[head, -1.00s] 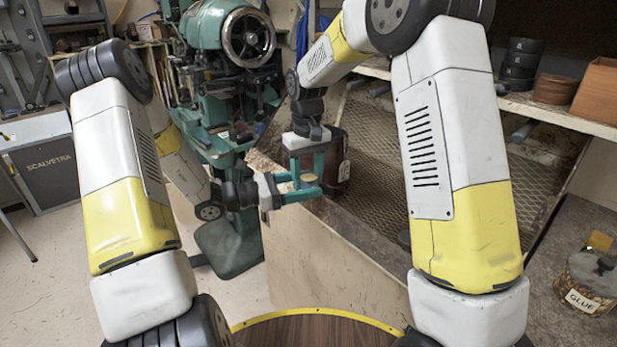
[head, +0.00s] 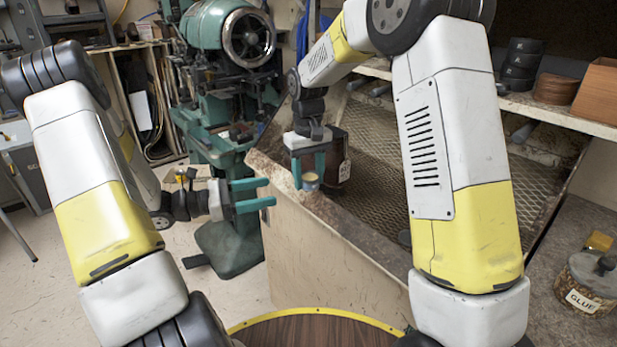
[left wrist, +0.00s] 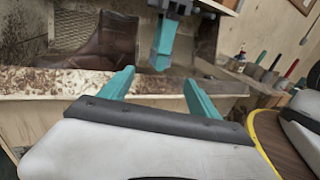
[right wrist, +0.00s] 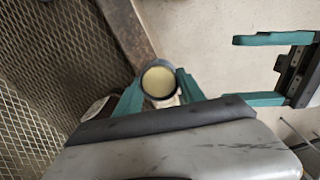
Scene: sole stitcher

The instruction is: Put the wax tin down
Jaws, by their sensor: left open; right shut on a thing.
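The wax tin (head: 310,182) is a small round tin with a pale yellow top. My right gripper (right wrist: 156,92) is shut on it, one finger on each side. The tin is at the front corner of the wooden bin; I cannot tell whether it touches the rim. My left gripper (head: 270,192) is open and empty, to the left of the tin and apart from it. Its open fingers also show in the right wrist view (right wrist: 232,70). The tin is not discernible in the left wrist view, where a teal finger of my right gripper shows.
A brown leather boot (left wrist: 100,45) with a tag stands behind my right gripper, in the mesh-floored wooden bin (head: 330,255). A green stitching machine (head: 225,150) stands at the back left. A glue jar (head: 588,280) is at the right. Open floor lies at the left.

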